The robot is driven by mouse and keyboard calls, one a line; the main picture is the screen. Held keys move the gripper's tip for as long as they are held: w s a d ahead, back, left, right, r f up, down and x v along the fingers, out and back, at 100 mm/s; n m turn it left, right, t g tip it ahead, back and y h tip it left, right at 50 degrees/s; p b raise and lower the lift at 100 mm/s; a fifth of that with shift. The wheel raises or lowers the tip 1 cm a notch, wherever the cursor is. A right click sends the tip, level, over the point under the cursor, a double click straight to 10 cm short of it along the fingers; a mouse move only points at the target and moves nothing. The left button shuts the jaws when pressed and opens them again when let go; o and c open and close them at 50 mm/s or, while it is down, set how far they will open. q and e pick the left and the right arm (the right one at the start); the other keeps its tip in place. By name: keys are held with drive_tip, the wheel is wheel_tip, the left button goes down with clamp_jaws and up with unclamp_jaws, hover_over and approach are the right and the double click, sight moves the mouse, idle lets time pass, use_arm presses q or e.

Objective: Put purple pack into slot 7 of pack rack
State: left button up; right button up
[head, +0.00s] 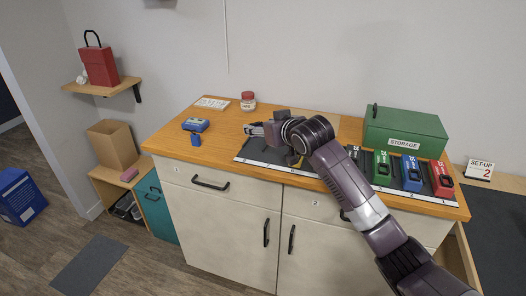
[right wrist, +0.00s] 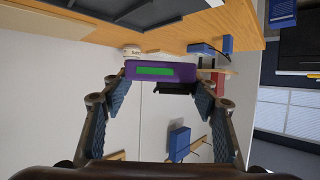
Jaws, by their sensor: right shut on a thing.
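The purple pack (right wrist: 135,72), with a green label, shows in the right wrist view between the fingertips of my right gripper (right wrist: 152,80). My right gripper (head: 254,130) is shut on it, and in the head view it is above the counter, at the left end of the pack rack. In the head view I cannot make out the pack itself. The pack rack (head: 265,161) is a long dark strip with a white numbered front edge. Green (head: 381,168), blue (head: 411,173) and red (head: 441,179) packs stand at its right end. Its slot numbers are too small to read, and my right arm covers part of it. My left gripper is not in view.
A green storage box (head: 405,130) stands behind the rack's right end. A blue device (head: 196,126) lies on the counter's left, and a red-lidded jar (head: 248,101) stands at the back. The counter (head: 170,140) is clear near its left edge. A drawer is open at lower right.

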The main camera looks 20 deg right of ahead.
sight(262, 158)
wheel_tip(262, 158, down, 9)
drive_tip(key=shift+f, duration=0.1)
idle(0.3)
drive_tip(key=o, duration=1.2)
drive_tip(key=v, duration=1.2)
